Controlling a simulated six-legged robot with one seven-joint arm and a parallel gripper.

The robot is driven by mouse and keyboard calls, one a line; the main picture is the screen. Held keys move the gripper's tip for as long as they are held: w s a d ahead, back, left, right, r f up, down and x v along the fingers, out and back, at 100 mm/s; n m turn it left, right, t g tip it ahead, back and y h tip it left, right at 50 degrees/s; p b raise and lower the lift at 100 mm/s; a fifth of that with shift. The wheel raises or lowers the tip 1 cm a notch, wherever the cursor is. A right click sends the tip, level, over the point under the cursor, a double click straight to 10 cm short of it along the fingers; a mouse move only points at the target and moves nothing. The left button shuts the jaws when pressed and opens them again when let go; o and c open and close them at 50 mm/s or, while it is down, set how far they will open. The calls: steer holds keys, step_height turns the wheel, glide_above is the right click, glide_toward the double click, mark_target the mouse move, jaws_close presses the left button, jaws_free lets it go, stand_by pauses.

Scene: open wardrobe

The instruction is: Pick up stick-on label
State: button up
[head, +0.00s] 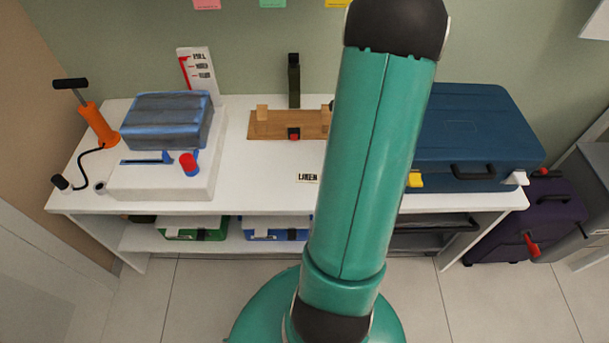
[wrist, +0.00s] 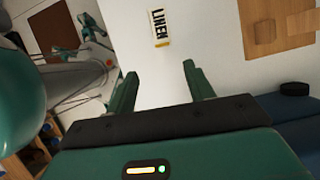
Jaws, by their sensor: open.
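The stick-on label (head: 308,178) is a small pale strip with dark "LINEN" lettering. It lies flat on the white bench top, just left of my arm in the head view. In the wrist view the label (wrist: 159,27) is at the top middle, with a yellow band at its lower end. My gripper (wrist: 158,78) is open and empty, its two green fingers spread apart. The label lies beyond the fingertips and between their lines, apart from them. My arm hides the gripper in the head view.
A wooden board (head: 270,125) with blocks lies behind the label. A blue case (head: 470,130) stands on the right, and a wrapped blue-grey bundle (head: 167,122) on a white box at left. An orange pump (head: 97,124) stands far left. Bench top around the label is clear.

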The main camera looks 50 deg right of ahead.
glide_toward(309, 175)
steer(key=s, duration=0.3)
steer(key=shift+s+d+f, duration=0.25)
steer(key=shift+s+d, duration=0.1)
steer(key=shift+d, duration=0.05)
steer(key=x, duration=0.5)
steer(key=shift+w+f, duration=0.2)
steer(key=shift+w, duration=0.15)
steer(key=shift+c, duration=0.2)
steer(key=c, duration=1)
